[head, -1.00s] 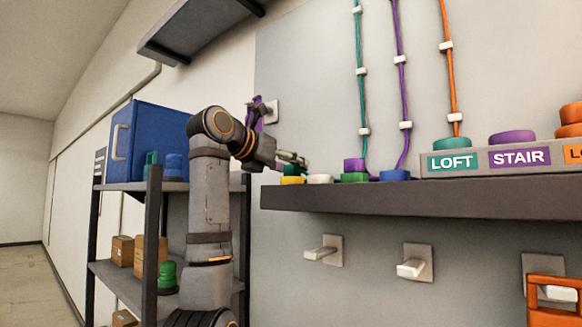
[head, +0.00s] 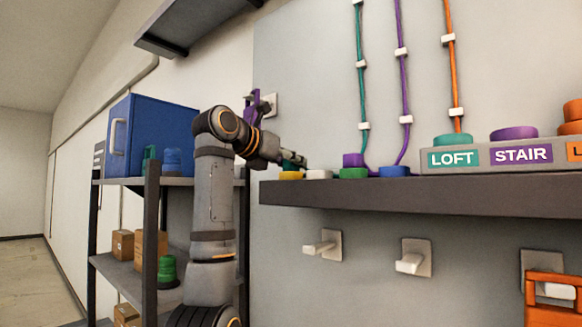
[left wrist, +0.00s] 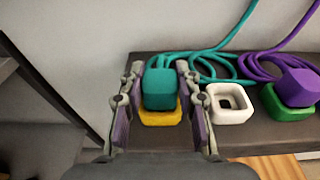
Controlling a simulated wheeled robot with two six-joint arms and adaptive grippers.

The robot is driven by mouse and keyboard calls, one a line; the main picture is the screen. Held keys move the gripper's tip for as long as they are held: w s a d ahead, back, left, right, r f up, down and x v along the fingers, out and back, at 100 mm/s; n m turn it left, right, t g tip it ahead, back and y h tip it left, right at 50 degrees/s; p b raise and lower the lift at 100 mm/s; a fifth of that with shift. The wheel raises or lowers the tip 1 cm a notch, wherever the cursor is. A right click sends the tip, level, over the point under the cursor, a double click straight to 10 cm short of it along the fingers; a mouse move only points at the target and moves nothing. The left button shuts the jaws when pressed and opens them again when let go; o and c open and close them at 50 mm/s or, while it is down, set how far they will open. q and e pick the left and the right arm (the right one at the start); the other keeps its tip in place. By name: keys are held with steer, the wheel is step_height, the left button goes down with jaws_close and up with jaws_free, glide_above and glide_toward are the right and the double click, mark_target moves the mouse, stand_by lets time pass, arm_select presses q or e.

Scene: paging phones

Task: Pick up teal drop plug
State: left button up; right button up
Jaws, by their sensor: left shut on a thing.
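The teal drop plug (left wrist: 160,88) is in the left wrist view, with its teal cord running off behind it. My left gripper (left wrist: 158,73) has one finger on each side of the plug and is shut on it. The plug is at the yellow socket block (left wrist: 160,118) and covers its far part; I cannot tell whether it is seated or just clear. In the head view my left gripper (head: 294,160) is low over the shelf's left end, above the yellow block (head: 291,175), and mostly hides the plug. My right gripper is not in view.
A white empty socket block (left wrist: 230,103) stands just right of the yellow one. A purple plug (head: 352,160) sits on a green block (head: 353,173), with a blue block (head: 394,171) beyond. A labelled panel (head: 465,158) fills the shelf's right. Pegs (head: 322,247) jut out below.

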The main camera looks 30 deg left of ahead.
arm_select(q)
step_height(320, 180, up, 3)
steer(key=shift+w+f, duration=0.1)
steer(key=shift+f, duration=0.05)
steer(key=s+d+r, duration=0.1)
steer(key=s+r, duration=0.9)
steer(key=s, duration=0.4)
steer(key=shift+d+b, duration=0.35)
steer(key=shift+b, duration=0.1)
steer(key=shift+r, duration=0.1)
